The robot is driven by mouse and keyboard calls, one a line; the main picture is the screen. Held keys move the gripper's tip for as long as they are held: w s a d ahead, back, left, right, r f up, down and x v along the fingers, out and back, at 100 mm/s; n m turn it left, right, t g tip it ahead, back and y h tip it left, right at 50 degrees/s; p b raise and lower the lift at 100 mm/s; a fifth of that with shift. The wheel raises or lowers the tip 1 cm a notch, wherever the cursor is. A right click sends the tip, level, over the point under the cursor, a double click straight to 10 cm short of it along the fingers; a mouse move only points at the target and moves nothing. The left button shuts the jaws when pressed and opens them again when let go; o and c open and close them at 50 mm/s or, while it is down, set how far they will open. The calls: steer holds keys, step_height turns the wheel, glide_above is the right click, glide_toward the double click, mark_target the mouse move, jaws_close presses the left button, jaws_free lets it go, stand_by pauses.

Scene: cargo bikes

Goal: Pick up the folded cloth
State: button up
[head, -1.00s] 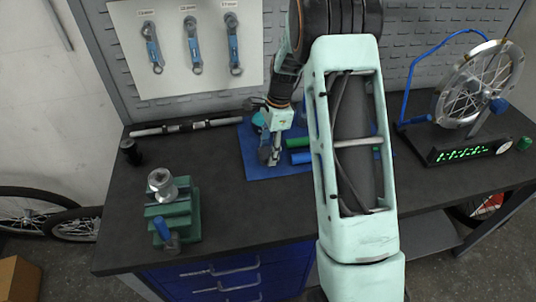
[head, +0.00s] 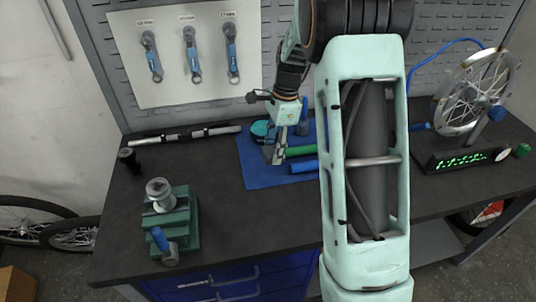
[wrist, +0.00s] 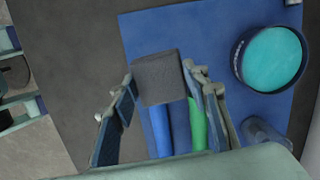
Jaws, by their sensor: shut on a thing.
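The folded cloth is a small dark grey square (wrist: 160,78) between my fingertips in the wrist view. My gripper (wrist: 158,82) is shut on it, with one finger at each side edge. In the head view my gripper (head: 277,155) is low over the blue mat (head: 262,178) on the bench, and the cloth is mostly hidden by the fingers there. I cannot tell whether the cloth touches the mat.
A green handle (head: 300,152) and a blue handle (head: 303,167) lie right beside my gripper. A round teal tin (wrist: 272,58) is on the mat. A green vise (head: 172,222) stands left, a wheel stand (head: 462,160) right. The bench's front middle is clear.

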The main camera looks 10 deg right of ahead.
steer(key=s+r, duration=0.1)
steer(key=d+r, duration=0.1)
steer(key=s+r, duration=0.1)
steer(key=shift+s+d+r, duration=0.15)
steer(key=shift+s+d, duration=0.15)
steer(key=shift+s, duration=0.05)
steer(key=s+d+r+b, duration=0.1)
steer(key=s+d+r, duration=0.2)
steer(key=s, duration=0.4)
steer(key=shift+s+d+r, duration=0.15)
steer(key=shift+d+r, duration=0.1)
steer(key=shift+d, duration=0.3)
steer(key=o, duration=0.4)
steer(key=c, duration=0.4)
steer(key=shift+o, duration=0.2)
steer(key=shift+a+r, duration=0.1)
steer(key=shift+a, duration=0.05)
